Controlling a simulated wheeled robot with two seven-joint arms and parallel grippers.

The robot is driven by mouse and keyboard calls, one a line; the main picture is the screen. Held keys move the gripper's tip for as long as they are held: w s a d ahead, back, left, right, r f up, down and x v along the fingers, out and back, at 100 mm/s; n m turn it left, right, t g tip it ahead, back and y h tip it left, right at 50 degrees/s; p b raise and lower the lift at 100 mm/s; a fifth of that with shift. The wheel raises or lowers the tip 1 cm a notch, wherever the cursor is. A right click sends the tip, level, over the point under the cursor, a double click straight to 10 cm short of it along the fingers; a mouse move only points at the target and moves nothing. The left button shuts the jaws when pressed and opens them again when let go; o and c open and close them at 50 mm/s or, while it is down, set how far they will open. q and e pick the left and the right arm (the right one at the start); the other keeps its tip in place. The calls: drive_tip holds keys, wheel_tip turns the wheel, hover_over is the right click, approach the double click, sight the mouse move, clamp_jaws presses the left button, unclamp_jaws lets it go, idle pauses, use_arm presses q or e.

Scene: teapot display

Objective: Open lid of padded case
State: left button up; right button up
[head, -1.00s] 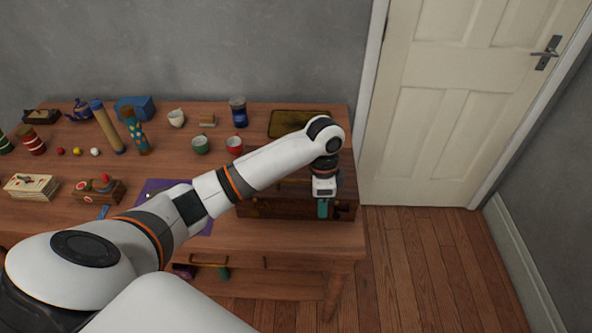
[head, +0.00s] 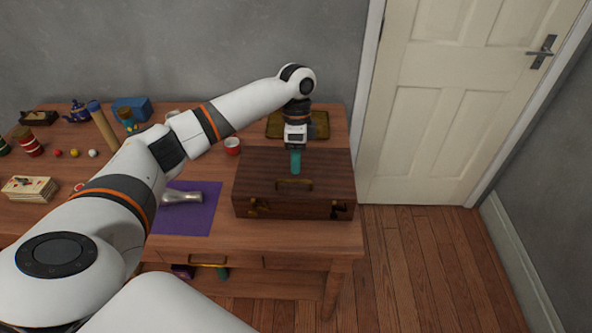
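The padded case (head: 265,170) is a dark brown wooden-looking box at the right end of the table. The case's inside is hidden. My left gripper (head: 296,170) points down over the back half of the lid, behind the handle. Its teal fingers show as one narrow shape, so I cannot tell whether they are apart or touch the lid. My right gripper is out of view.
The table's right edge is close beside the case.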

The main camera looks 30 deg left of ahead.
use_arm(q)
hover_over(296, 188)
drive_tip(key=shift+f, duration=2.15)
drive_tip(key=shift+c, duration=0.4)
clamp_jaws()
